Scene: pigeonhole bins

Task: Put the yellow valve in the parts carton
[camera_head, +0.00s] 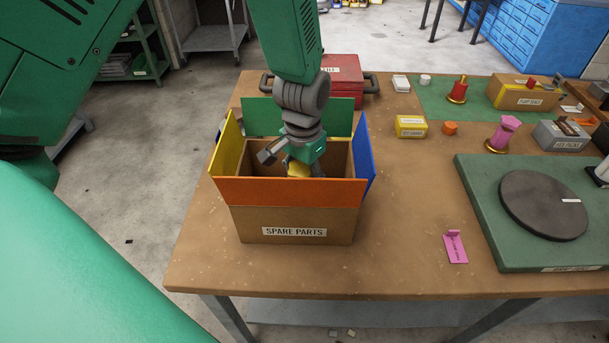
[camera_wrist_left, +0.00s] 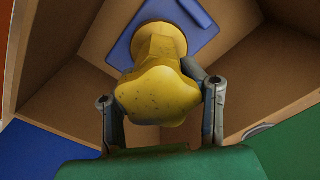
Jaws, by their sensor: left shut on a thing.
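The parts carton (camera_head: 255,222), labelled "SPARE PARTS", stands open near the table's left front. Its flaps are orange, yellow, green and blue. My left gripper (camera_head: 300,168) points down inside the carton's opening and is shut on the yellow valve (camera_head: 297,170). In the left wrist view the yellow valve (camera_wrist_left: 158,85) sits between the two fingers (camera_wrist_left: 163,108), with cardboard walls (camera_wrist_left: 60,100) around it. The front flap hides the lower part of the valve in the head view. I cannot tell whether the valve touches the carton floor. My right gripper is not in view.
A blue piece (camera_wrist_left: 195,15) lies inside the carton beyond the valve. A red box (camera_head: 345,75) stands behind the carton.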

